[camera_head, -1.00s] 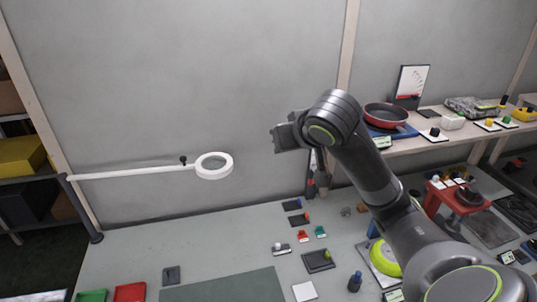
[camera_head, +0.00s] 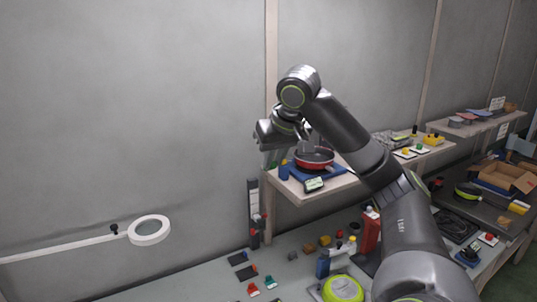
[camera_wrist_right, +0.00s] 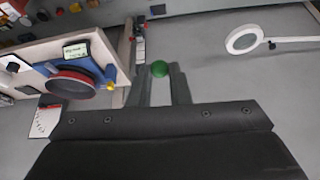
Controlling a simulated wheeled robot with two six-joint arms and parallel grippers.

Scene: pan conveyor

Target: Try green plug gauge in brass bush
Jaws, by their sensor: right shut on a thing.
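My right gripper (camera_head: 274,160) hangs in front of the wall, by the left end of the raised shelf, fingers pointing down. In the right wrist view its two fingers (camera_wrist_right: 160,84) are shut on the green plug gauge (camera_wrist_right: 159,68), of which a round green end shows between the fingertips. In the head view the gauge is too small to make out clearly. I cannot pick out the brass bush for certain; small brownish-yellow pieces (camera_head: 324,241) stand on the bench below the shelf. My left gripper is not in view.
A red pan (camera_head: 314,157) on a blue stand (camera_head: 327,172) is on the shelf (camera_head: 309,191), close right of the gripper. A white ring magnifier (camera_head: 149,230) reaches in from the left. A blue block (camera_head: 322,264) and a lime-green round thing (camera_head: 343,289) are on the bench.

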